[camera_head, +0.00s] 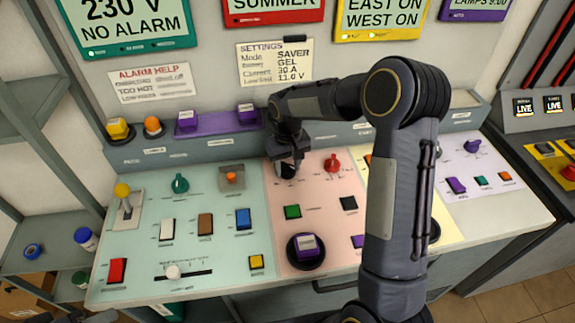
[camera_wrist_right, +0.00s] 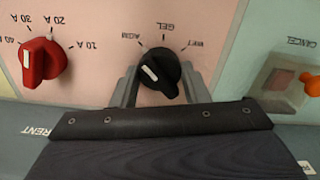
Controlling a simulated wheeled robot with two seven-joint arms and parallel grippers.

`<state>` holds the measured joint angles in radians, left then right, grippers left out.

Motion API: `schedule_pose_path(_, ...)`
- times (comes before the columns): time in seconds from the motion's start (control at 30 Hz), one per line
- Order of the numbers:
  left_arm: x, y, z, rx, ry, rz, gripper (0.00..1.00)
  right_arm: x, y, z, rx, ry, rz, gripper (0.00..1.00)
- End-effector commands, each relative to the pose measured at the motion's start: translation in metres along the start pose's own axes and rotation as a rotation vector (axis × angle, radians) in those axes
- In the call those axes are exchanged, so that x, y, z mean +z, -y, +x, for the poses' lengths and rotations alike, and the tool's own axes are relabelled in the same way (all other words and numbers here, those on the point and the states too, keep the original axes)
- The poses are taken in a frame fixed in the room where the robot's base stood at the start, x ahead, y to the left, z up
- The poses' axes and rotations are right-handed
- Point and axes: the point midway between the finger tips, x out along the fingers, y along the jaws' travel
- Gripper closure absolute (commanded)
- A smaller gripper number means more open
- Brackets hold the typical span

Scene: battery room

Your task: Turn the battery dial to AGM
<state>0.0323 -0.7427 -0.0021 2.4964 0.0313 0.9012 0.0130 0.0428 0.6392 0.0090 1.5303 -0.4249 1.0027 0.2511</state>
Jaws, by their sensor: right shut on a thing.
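The battery dial is a black knob with a white mark, seen in the wrist view (camera_wrist_right: 161,74) between my right fingers. In the head view its dark top (camera_head: 287,172) shows partly under my right gripper (camera_head: 285,160). My right gripper is shut on the dial, with one finger on each side (camera_wrist_right: 158,88). Labels AGM (camera_wrist_right: 130,37), GEL (camera_wrist_right: 166,27) and a third, probably WET (camera_wrist_right: 192,43), appear upside down around it. The white mark points left and slightly up in the wrist view, toward the AGM side. My left gripper is not clearly visible.
A red current dial (camera_head: 332,162) sits beside the black dial on the pink panel. An orange switch (camera_head: 231,178) under a clear cover is on its other side. A settings note (camera_head: 274,63) is on the wall. My right arm hides part of the panel.

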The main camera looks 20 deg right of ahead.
Motion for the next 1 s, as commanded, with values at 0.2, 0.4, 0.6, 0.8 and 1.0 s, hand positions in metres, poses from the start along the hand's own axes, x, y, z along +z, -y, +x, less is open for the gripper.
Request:
schedule_pose_path(0.2,0.000,0.000,0.000,0.000,0.000,0.000,0.64,-0.001,0.000,-0.001,0.000,-0.003,-0.010,0.82)
schedule_pose_path(0.4,0.000,0.000,0.000,0.000,0.000,0.000,0.64,-0.001,0.000,-0.001,0.000,-0.003,-0.010,0.82)
schedule_pose_path(0.6,0.000,0.000,0.000,0.000,0.000,0.000,0.64,-0.001,0.000,-0.001,0.000,-0.002,-0.009,0.37)
schedule_pose_path(0.8,0.000,0.000,0.000,0.000,0.000,0.000,0.64,0.000,0.000,-0.001,0.000,-0.001,-0.008,0.37)
schedule_pose_path(1.0,0.001,0.001,0.002,0.000,0.000,0.000,0.64,-0.002,0.000,-0.015,0.001,-0.006,-0.007,0.37)
